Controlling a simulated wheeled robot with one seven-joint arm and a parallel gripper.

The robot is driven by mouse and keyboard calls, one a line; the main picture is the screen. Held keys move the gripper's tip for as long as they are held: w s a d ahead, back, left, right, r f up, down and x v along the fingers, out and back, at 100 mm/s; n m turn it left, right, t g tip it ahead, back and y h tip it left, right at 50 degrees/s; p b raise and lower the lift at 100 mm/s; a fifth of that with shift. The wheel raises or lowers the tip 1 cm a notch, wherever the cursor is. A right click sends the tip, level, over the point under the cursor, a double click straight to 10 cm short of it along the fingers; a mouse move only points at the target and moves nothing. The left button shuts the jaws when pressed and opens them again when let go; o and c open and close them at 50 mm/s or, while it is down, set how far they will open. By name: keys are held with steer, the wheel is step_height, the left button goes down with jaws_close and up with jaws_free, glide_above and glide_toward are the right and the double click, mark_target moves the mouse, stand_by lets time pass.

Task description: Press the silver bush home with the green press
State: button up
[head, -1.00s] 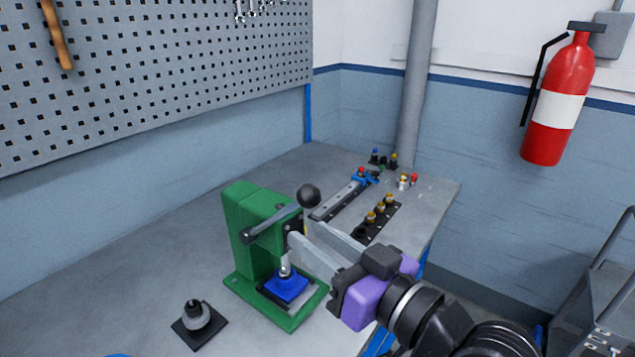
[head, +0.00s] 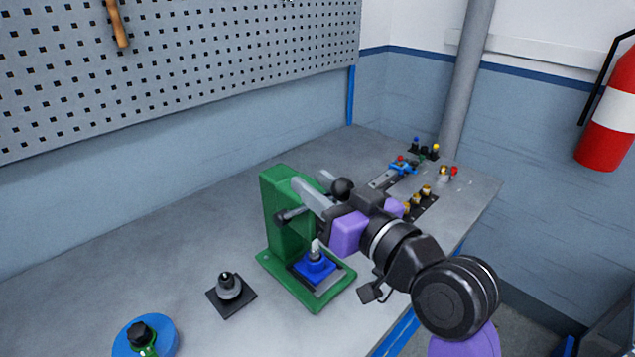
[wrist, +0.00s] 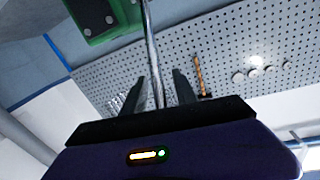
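The green press (head: 283,215) stands on the bench. Its lever slants up to a black knob (head: 343,187). Below, a small silver piece (head: 315,252), seemingly the bush, stands upright on a blue block (head: 315,269) in the press base. I cannot tell how deep it sits or where the ram ends. My gripper (head: 311,181) is at lever height in front of the press, partly hiding the lever. In the wrist view the lever rod (wrist: 152,45) passes between the two open fingers (wrist: 157,90), with a gap visible on each side.
A grey part on a black plate (head: 230,290) and a blue disc (head: 160,330) with a green, black-knobbed piece lie left of the press. Small coloured parts and a rail with a blue piece (head: 403,167) are at the back right.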

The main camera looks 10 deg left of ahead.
jaws_close()
stand_by(1.4)
